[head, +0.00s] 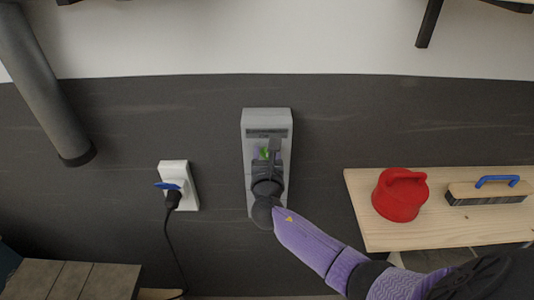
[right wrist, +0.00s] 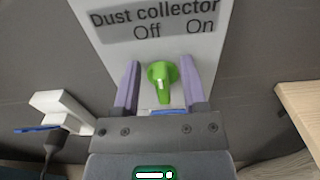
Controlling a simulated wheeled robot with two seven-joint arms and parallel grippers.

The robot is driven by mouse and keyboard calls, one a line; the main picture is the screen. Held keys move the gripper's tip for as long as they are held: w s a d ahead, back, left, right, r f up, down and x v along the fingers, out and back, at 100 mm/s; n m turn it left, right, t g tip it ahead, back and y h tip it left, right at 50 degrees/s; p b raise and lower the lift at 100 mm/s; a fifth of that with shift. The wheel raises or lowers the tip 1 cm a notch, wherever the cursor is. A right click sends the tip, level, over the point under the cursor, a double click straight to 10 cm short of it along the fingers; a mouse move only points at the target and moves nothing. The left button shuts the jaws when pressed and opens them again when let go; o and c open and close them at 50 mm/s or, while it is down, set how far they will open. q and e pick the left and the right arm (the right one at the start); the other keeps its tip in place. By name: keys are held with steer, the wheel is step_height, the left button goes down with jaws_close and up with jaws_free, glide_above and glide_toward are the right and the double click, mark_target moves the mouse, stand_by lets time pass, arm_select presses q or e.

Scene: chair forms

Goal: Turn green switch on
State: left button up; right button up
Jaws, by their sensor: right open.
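The green switch (right wrist: 161,75) sits on a grey-white panel (right wrist: 150,12) labelled "Dust collector", with "Off" and "On" above the switch. In the right wrist view its narrow end points down, with a small white mark on it. In the head view only a small part of the green switch (head: 264,153) shows on the wall panel (head: 267,116); my right gripper (head: 270,158) hides much of the rest. My right gripper (right wrist: 159,66) is open, one purple finger on each side of the switch. I cannot tell whether they touch it. My left gripper is not in view.
A white socket (head: 178,170) with a blue part, a black plug and a hanging cable is left of the panel. A grey pipe (head: 40,90) stands at left.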

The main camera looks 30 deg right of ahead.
steer(key=c, duration=0.7)
steer(key=shift+s, duration=0.1)
jaws_close()
steer(key=shift+f, duration=0.1)
steer(key=shift+f, duration=0.15)
steer(key=shift+s+d+f+m+b, duration=0.3)
steer(key=shift+m+b, duration=1.15)
steer(key=shift+m, duration=1.45)
steer(key=shift+s+d+f+m+b, duration=0.1)
steer(key=shift+d+f+m+b, duration=0.25)
steer(key=shift+m+b, duration=1.85)
steer(key=shift+s+d+f+m+b, duration=0.2)
steer(key=shift+f+m+b, duration=0.35)
steer(key=shift+m, duration=3.05)
steer(key=shift+r+m, duration=0.2)
steer(key=shift+m, duration=0.1)
